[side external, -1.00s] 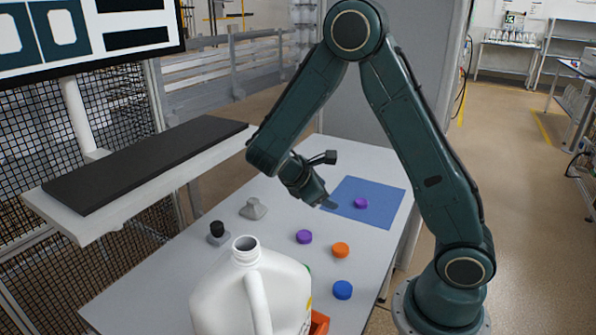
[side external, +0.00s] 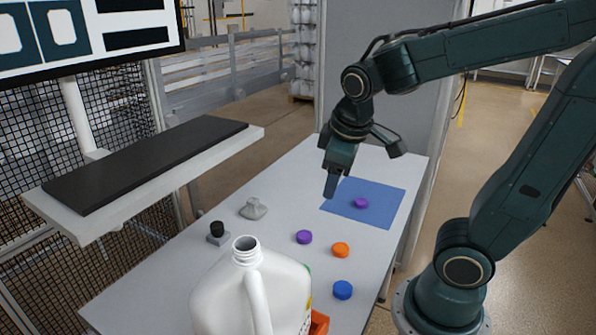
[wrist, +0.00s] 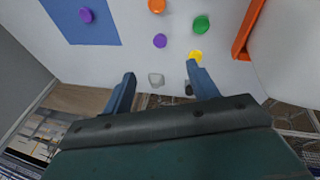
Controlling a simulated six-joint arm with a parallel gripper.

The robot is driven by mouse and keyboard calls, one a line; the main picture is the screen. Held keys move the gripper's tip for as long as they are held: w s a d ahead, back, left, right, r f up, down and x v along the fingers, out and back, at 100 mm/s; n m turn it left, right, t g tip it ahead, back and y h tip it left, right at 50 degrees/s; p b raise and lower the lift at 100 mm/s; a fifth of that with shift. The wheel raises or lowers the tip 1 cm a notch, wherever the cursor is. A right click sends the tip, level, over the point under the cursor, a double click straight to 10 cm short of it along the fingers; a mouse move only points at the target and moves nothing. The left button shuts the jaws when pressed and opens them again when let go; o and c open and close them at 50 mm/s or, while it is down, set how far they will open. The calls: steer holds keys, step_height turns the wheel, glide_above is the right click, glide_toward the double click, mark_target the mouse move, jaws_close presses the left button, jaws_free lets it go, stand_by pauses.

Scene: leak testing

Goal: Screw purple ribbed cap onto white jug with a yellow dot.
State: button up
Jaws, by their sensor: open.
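Two purple caps are in view. One purple cap (side external: 361,202) lies on the blue mat, also in the wrist view (wrist: 85,15). The other purple cap (side external: 304,237) lies on the bare table, also in the wrist view (wrist: 160,40). I cannot tell which is ribbed. The white jug (side external: 225,300) stands upright in the foreground, its threaded neck open. A little yellow shows at its right edge, but I cannot make out a dot. My gripper (side external: 331,190) points down above the table by the mat's left edge. In the wrist view its fingers (wrist: 161,70) are apart and empty.
The blue mat (side external: 340,205) lies at the table's far right. Orange (side external: 340,250) and blue (side external: 342,290) caps lie nearer, with green (wrist: 200,24) and yellow (wrist: 196,56) ones too. A grey lump (side external: 253,209), a black-topped block (side external: 217,231) and an orange bin (side external: 319,324) also stand there.

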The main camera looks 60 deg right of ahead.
steer(key=s+a+r+m+t+y, duration=0.2)
steer(key=s+a+r, duration=0.1)
steer(key=s+a, duration=0.2)
steer(key=shift+s+a+r+t, duration=0.25)
steer(key=shift+s+r+t, duration=0.05)
steer(key=shift+s, duration=0.55)
steer(key=shift+o, duration=0.5)
steer(key=shift+w, duration=0.1)
